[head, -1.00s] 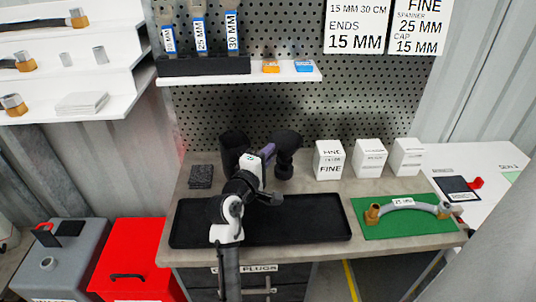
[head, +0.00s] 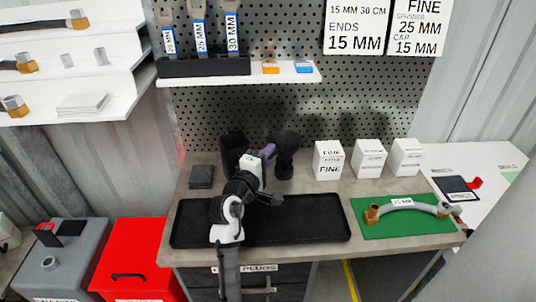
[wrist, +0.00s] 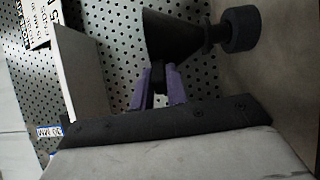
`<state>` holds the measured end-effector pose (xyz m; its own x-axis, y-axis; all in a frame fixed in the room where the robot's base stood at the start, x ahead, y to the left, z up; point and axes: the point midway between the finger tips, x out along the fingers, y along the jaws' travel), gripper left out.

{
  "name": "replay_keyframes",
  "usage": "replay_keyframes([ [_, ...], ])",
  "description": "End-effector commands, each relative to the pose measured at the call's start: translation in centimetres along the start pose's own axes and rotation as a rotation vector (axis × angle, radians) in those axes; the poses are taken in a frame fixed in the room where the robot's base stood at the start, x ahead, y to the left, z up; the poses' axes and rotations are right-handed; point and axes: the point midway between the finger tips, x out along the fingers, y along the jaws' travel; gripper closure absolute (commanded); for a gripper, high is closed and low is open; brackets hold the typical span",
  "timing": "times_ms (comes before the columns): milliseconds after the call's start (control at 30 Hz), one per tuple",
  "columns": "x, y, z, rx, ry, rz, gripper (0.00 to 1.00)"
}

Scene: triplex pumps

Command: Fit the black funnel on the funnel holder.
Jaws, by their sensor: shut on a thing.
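The black funnel (head: 286,141) is upright at the back of the bench, wide end up. It also shows in the wrist view (wrist: 172,36), which is turned on its side. My gripper (head: 268,151), with purple fingers (wrist: 158,88), is shut on a narrow black part at the funnel's side. A short round black piece (wrist: 241,28) is at the funnel's narrow lower end, close to the bench top; it looks like the funnel holder, but I cannot tell for sure. Whether the funnel is seated in it or only lined up above it is unclear.
A black cup-like container (head: 233,147) stands left of the funnel. White boxes (head: 328,160) stand to the right. A black tray (head: 310,222) lies in front, under my arm. A green mat (head: 380,231) holds a hose. A perforated panel (head: 330,105) is behind, with a shelf (head: 290,77) above.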

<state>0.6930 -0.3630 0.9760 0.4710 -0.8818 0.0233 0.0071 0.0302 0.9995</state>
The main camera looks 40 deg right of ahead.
Motion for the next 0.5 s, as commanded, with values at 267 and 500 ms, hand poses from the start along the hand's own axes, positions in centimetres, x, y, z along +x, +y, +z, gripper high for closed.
replay_keyframes([
  [267, -0.01, -0.20, -0.01, 0.000, 0.000, 0.000, 1.00],
  [500, -0.02, -0.81, -0.01, 0.000, 0.000, 0.000, 1.00],
])
